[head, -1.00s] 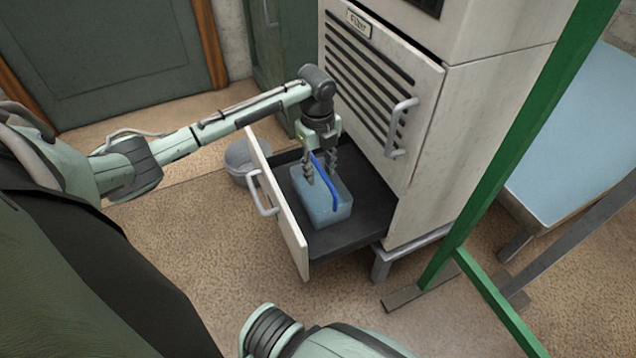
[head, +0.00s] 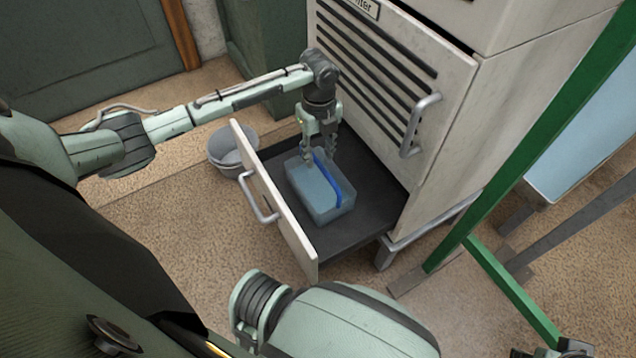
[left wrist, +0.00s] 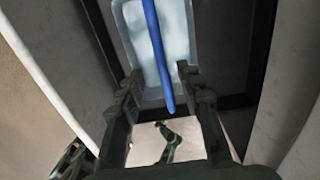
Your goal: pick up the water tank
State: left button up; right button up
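The water tank (head: 328,212) is a translucent light blue box with a raised blue strap-like handle (head: 328,180) along its top. It sits in the open dark drawer (head: 368,208). My left gripper (head: 320,157) points down at the tank's far end, fingers apart on either side of the handle's far part. In the left wrist view the handle (left wrist: 158,50) runs between the two open fingers, with the tank (left wrist: 180,45) beyond. I see no finger closed on the handle; exact contact is unclear.
The drawer front (head: 275,200) with its handle faces left. The white cabinet (head: 455,130) with a slatted door rises behind and right. A grey bucket (head: 232,150) stands left of the drawer. A green frame (head: 545,135) crosses the right side. Carpet in front is clear.

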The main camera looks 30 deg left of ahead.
aim_at(320, 163)
pick_arm(q)
notch_tip(320, 163, down, 4)
jog(key=shift+w+f+b, duration=0.1)
jog(key=shift+b, duration=0.25)
jog(key=shift+f, duration=0.6)
pick_arm(e)
jog(key=shift+w+a+r+t, duration=0.15)
jog(key=shift+a+r+t, duration=0.1)
jog(key=shift+r, duration=0.3)
jog(key=shift+w+a+r+t, duration=0.1)
jog(key=shift+a+r+t, duration=0.15)
jog(key=shift+r, duration=0.25)
pick_arm(q)
grip_shut()
jog(key=shift+w+r, duration=0.1)
jog(key=shift+w, duration=0.05)
